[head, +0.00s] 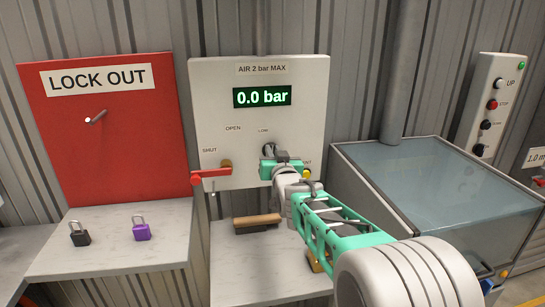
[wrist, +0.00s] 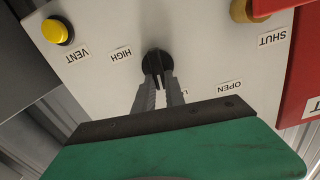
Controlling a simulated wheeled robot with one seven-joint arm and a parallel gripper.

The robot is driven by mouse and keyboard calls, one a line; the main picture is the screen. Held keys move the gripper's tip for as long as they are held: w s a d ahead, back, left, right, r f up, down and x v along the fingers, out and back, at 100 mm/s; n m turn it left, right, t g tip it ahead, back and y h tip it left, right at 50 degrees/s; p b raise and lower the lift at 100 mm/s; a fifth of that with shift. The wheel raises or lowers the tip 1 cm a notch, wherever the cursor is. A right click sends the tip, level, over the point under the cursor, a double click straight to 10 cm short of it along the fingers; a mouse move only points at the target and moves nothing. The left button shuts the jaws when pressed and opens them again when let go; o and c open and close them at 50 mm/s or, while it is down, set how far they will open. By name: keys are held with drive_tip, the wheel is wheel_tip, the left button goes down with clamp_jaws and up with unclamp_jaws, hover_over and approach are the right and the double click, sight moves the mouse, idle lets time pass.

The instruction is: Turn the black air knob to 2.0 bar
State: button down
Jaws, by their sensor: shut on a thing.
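The black air knob (wrist: 156,62) is on the pale panel (head: 225,95), between the HIGH label and a LOW label that my gripper partly covers in the wrist view. My gripper (wrist: 159,80) is shut on the knob, with one grey finger on each side of its ridge. In the head view my gripper (head: 269,152) is at the panel below the display and hides part of the knob. The display (head: 262,97) reads 0.0 bar. The red valve lever (head: 209,173) lies level and points left, below the SHUT label.
A yellow VENT button (wrist: 57,30) is on the panel beside the knob. A red LOCK OUT board (head: 105,140) stands left, above a shelf with a black padlock (head: 79,238) and a purple padlock (head: 141,232). A brush (head: 257,221) lies below the panel. A water tank (head: 450,180) stands right.

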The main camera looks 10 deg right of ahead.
drive_tip(key=shift+d+f+m+b, duration=0.2)
drive_tip(key=shift+f+m+b, duration=0.2)
drive_tip(key=shift+m+b, duration=3.1)
drive_tip(key=shift+d+f+m+b, duration=0.15)
drive_tip(key=shift+f+m+b, duration=0.2)
drive_tip(key=shift+m+b, duration=3.15)
drive_tip(key=shift+d+f+m+b, duration=0.2)
drive_tip(key=shift+f+m+b, duration=0.2)
drive_tip(key=shift+m+b, duration=3.1)
drive_tip(key=shift+m+p, duration=0.95)
drive_tip(key=shift+m, duration=0.05)
drive_tip(key=c, duration=1.4)
unclamp_jaws()
